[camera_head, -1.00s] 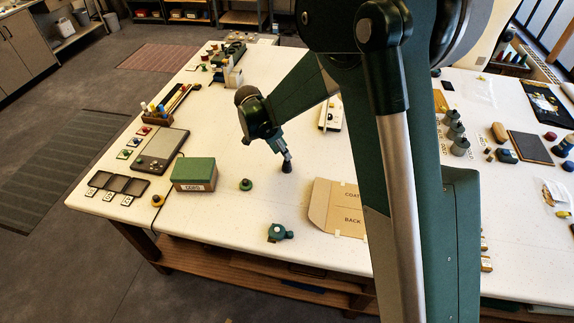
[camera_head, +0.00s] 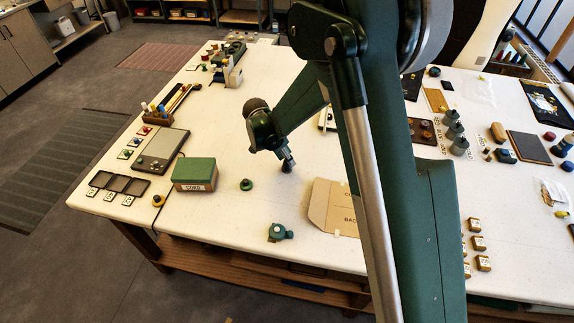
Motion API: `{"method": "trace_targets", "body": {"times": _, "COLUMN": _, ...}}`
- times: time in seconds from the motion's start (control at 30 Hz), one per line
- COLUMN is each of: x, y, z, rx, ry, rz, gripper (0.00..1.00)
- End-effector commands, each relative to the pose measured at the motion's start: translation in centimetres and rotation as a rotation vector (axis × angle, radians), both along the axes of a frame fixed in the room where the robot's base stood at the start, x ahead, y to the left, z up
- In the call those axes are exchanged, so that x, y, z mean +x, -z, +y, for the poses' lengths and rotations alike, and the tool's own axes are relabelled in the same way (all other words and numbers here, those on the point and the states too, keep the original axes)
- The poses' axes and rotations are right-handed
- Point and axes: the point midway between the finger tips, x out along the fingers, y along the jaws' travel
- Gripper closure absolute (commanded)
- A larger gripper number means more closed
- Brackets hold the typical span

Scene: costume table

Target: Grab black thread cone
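The black thread cone (camera_head: 287,168) stands upright on the white table, near the middle of the picture. It is small and dark, and its upper part is hidden by my gripper. My gripper (camera_head: 287,161) points down right at the top of the cone. The fingers are too small and dark to tell whether they are open or shut, or whether they touch the cone.
A green spool (camera_head: 246,184) and a green tape-like device (camera_head: 279,232) lie in front of the cone. A cardboard pattern piece (camera_head: 320,205) lies to the right. A green cord box (camera_head: 195,174) stands to the left. Bare table surrounds the cone.

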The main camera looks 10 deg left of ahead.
Motion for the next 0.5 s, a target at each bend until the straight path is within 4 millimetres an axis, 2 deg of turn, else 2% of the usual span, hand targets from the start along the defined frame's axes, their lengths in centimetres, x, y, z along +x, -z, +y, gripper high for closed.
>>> {"method": "trace_targets", "body": {"times": 0.23, "x": 0.0, "y": -0.01, "z": 0.02, "rx": 0.0, "ry": 0.0, "rz": 0.0, "gripper": 0.7}}
{"method": "trace_targets", "body": {"times": 0.4, "x": 0.0, "y": -0.01, "z": 0.02, "rx": 0.0, "ry": 0.0, "rz": 0.0, "gripper": 0.93}}
{"method": "trace_targets", "body": {"times": 0.5, "x": 0.0, "y": -0.01, "z": 0.02, "rx": 0.0, "ry": 0.0, "rz": 0.0, "gripper": 0.93}}
